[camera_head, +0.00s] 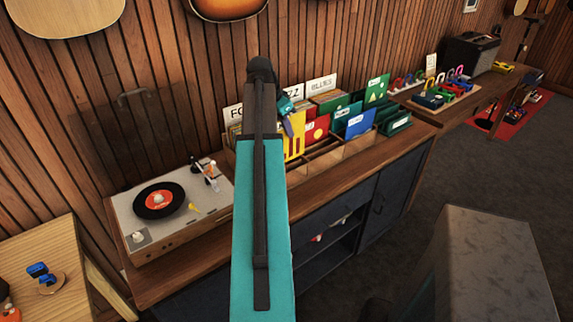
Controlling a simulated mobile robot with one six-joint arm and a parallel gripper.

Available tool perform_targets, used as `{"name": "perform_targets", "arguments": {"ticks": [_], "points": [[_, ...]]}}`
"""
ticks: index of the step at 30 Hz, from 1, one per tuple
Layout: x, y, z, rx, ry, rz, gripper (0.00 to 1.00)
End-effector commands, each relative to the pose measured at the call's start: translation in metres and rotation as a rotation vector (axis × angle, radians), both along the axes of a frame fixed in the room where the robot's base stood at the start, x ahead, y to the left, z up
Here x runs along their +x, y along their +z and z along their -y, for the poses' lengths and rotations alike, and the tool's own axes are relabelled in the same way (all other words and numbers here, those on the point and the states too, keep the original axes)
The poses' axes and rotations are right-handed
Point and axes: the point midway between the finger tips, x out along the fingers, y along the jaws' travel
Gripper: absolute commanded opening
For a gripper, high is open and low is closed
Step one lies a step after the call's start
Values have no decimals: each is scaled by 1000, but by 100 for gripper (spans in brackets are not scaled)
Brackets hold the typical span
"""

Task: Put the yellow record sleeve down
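The yellow record sleeve (297,142) stands upright at the front left part of the wooden record rack (323,164). My teal arm runs up the middle of the picture and hides the sleeve's left side. My gripper (289,124) is small and partly hidden behind the arm, right at the sleeve's top edge. I cannot tell whether its fingers are closed on the sleeve, or whether the sleeve's lower edge rests in the rack.
A red sleeve (316,129), a blue sleeve (360,124) and green sleeves stand beside it, with genre cards behind. The rack's front compartments look empty. A turntable (189,225) with a black record is left on the same cabinet. A grey block (490,265) stands at front right.

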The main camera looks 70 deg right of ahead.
Motion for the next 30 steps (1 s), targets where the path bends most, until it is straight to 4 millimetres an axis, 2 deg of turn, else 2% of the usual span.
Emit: {"name": "perform_targets", "arguments": {"ticks": [12,30], "points": [[-1,-46,-1,3,-1,-1,0],[-2,-58,0,2,-3,-1,0]]}}
